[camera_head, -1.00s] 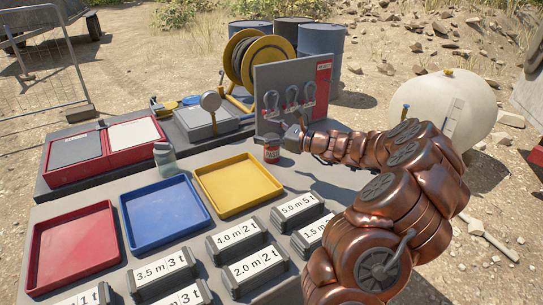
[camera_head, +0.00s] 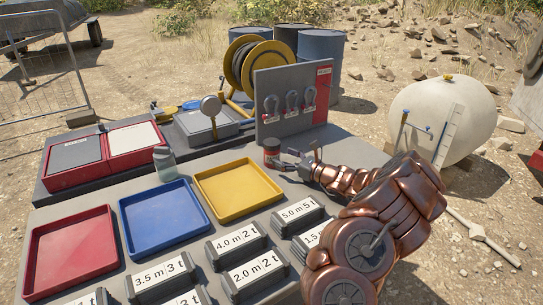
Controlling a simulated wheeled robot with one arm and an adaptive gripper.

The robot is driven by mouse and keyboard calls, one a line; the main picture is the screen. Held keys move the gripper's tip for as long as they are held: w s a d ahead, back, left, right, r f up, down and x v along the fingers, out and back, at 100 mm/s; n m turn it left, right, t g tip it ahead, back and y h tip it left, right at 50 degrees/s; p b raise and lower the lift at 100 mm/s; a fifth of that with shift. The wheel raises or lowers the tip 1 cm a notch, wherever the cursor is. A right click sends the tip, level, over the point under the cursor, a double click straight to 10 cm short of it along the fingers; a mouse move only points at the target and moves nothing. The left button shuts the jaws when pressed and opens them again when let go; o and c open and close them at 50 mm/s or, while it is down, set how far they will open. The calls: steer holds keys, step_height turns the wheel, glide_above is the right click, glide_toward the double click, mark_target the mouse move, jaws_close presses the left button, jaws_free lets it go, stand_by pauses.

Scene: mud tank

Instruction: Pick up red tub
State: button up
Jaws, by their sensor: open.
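The red tub (camera_head: 271,154), a small red can with a dark top and a label, stands upright on the grey table in front of the shackle board. My gripper (camera_head: 290,160) is just to the right of the tub, low over the table, with its fingers pointing left towards it. The jaws are open and hold nothing. I cannot tell from this view whether a fingertip touches the tub.
The upright shackle board (camera_head: 292,99) stands behind the tub. A yellow tray (camera_head: 238,209) and a glass jar (camera_head: 164,161) are to the left. Several labelled blocks, one marked 5.0 m (camera_head: 297,213), lie in front.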

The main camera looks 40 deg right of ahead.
mark_target(278, 154)
steer(key=shift+x, duration=2.9)
steer(key=shift+c, duration=0.3)
steer(key=c, duration=1.3)
steer(key=shift+c, duration=0.6)
steer(key=shift+r, duration=0.1)
